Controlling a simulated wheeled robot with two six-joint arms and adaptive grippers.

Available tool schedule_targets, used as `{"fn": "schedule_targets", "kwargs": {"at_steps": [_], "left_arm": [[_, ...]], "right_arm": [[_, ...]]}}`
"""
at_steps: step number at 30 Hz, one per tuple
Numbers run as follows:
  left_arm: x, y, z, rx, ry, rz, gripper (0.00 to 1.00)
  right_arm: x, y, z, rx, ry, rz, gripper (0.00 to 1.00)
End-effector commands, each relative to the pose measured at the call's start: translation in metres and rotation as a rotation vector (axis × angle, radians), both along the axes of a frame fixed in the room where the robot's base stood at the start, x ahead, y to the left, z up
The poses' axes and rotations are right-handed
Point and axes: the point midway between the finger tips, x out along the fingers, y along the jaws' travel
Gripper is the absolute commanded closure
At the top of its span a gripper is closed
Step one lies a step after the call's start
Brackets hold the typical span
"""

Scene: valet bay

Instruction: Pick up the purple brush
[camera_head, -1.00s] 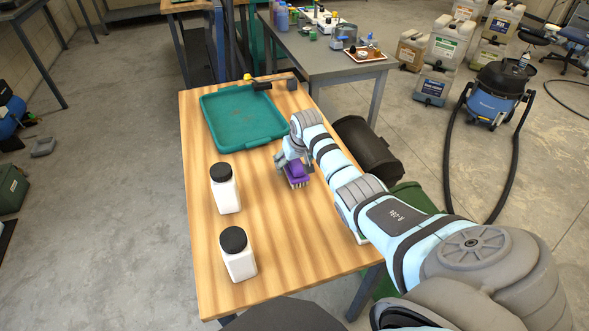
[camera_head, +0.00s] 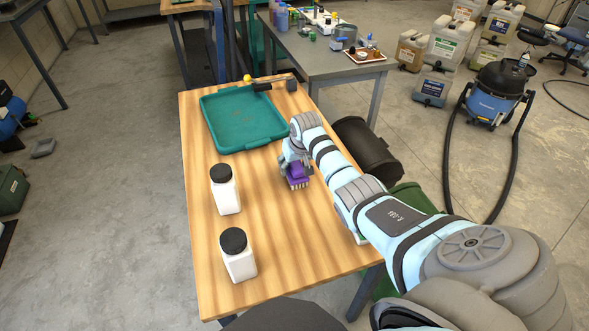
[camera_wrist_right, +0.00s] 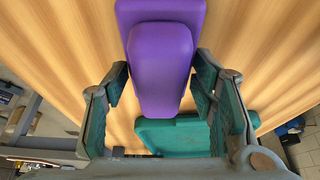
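The purple brush (camera_head: 297,171), with pale bristles along its lower edge, is at the right side of the wooden table (camera_head: 262,229). My right gripper (camera_head: 289,172) is down around it. In the right wrist view the brush's purple body (camera_wrist_right: 162,66) lies between the two fingers of my right gripper (camera_wrist_right: 160,85). One finger stands on each side, with narrow strips of wood showing between the fingers and the lower part of the body. The fingers look open; contact at the tips is hard to judge. My left gripper is not in view.
A teal tray (camera_head: 207,120) lies at the table's far end, with a dark-handled tool (camera_head: 262,87) behind it. Two white bottles with black lids stand on the left: one farther (camera_head: 226,192), one nearer (camera_head: 239,258). The wood between bottles and brush is clear.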

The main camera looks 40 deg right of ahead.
Motion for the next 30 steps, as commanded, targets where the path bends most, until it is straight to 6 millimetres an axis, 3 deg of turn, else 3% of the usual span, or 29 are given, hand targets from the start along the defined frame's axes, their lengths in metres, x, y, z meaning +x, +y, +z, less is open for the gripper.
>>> {"fn": "schedule_targets", "kwargs": {"at_steps": [1, 6, 14, 17, 20, 27, 30], "left_arm": [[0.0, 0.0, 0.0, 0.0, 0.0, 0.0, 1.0], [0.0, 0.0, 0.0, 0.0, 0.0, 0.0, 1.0], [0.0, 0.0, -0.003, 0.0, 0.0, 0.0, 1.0], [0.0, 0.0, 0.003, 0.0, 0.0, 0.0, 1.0], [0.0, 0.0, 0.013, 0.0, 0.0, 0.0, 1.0], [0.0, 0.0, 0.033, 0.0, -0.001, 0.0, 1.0], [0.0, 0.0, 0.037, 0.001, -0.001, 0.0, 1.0]], "right_arm": [[0.0, 0.0, 0.0, 0.0, 0.0, 0.0, 0.62], [0.0, 0.0, 0.0, 0.0, -0.001, 0.0, 0.86], [0.001, 0.0, 0.004, -0.001, -0.003, 0.0, 0.86], [0.001, -0.001, 0.019, -0.001, -0.004, 0.0, 0.86], [0.001, 0.0, 0.046, -0.002, -0.005, 0.001, 0.86], [0.002, -0.001, 0.14, -0.001, -0.007, -0.001, 0.86], [0.001, 0.0, 0.171, 0.0, -0.004, -0.001, 0.86]]}}
